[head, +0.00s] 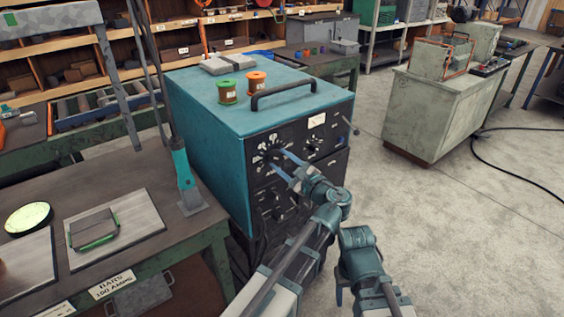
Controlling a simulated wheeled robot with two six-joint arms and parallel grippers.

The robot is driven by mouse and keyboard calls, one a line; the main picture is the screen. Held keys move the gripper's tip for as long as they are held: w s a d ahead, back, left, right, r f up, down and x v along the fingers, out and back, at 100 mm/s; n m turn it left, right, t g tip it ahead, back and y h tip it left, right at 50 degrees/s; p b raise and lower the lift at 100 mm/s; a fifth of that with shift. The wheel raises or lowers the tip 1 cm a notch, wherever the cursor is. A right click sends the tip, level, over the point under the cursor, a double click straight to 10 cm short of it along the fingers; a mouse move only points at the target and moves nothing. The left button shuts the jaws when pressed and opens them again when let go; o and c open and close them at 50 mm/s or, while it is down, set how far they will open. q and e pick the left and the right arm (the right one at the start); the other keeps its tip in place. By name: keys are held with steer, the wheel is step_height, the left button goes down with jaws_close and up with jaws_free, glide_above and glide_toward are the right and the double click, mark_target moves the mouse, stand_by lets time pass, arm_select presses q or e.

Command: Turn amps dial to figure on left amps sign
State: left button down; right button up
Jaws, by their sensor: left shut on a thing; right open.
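The teal welding machine (205,125) stands in the middle with dials on its black front panel (325,140). A white sign (112,285) on the left table's front edge reads "BARS" and an amps figure that looks like 100. Another white sign (60,309) to its left is cut off by the frame. My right gripper (341,291) is open, low and partly hidden by its arm, apart from the machine.
More knobs (279,213) sit lower on the panel. Green and orange spools (227,92) and a handle (284,92) are on top of the machine. The left table (160,205) holds a metal plate (118,228).

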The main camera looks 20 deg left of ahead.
arm_select(q)
steer(key=shift+n, duration=2.1)
steer(key=shift+c, duration=1.5)
jaws_free()
